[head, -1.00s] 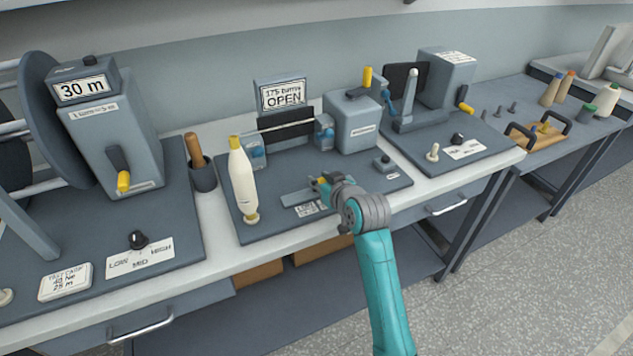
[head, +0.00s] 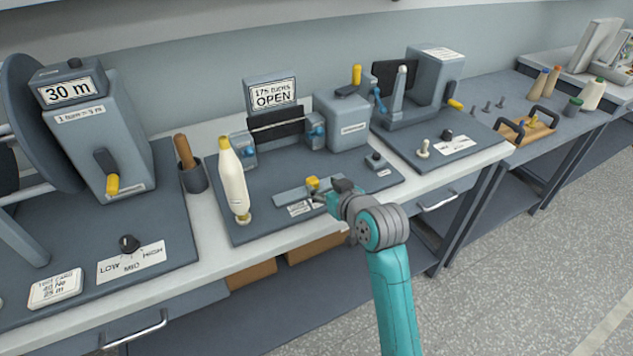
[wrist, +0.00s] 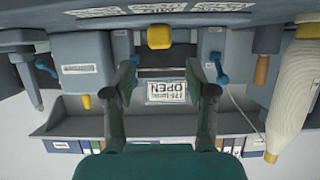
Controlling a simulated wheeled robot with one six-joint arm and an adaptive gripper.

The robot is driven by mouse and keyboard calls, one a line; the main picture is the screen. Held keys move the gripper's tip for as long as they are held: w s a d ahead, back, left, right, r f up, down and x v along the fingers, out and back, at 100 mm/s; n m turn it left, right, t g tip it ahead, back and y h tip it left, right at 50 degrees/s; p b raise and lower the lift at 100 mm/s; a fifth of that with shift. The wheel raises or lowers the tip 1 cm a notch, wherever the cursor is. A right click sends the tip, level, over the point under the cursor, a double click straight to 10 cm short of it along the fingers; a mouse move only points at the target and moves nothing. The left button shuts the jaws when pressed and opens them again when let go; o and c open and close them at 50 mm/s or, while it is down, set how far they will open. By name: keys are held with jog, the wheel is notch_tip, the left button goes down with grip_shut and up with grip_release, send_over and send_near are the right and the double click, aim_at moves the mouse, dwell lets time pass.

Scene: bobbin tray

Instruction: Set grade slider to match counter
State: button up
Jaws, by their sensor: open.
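The grade slider's yellow knob (head: 312,184) stands toward the right part of a flat grey plate (head: 287,196) on the middle station. A small printed label (head: 301,208) lies in front; its text is too small to read. In the upside-down wrist view the knob (wrist: 159,37) shows beyond and between the spread fingertips (wrist: 160,74), with the sign (wrist: 166,92) farther off.
A white cone-shaped bobbin (head: 235,180) with a yellow tip stands left of the plate. A grey winder box (head: 342,122) and a small knob block (head: 375,160) stand right. A large reel counter (head: 68,91) at left reads 30 m.

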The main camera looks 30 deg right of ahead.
jog(key=shift+v, duration=2.3)
jog(key=s+a+f+m, duration=0.1)
jog(key=s+a+f, duration=0.2)
jog(key=s+f, duration=0.5)
jog(key=s+a+f, duration=0.3)
jog(key=s+f, duration=0.4)
jog(key=s, duration=0.3)
jog(key=s+a+r, duration=0.1)
jog(key=s, duration=1.1)
jog(key=s+a+r+n+t, duration=0.1)
jog(key=s+a+r, duration=0.1)
jog(key=s, duration=1)
jog(key=shift+s+a, duration=0.2)
jog(key=shift+s, duration=0.2)
jog(key=shift+r, duration=0.15)
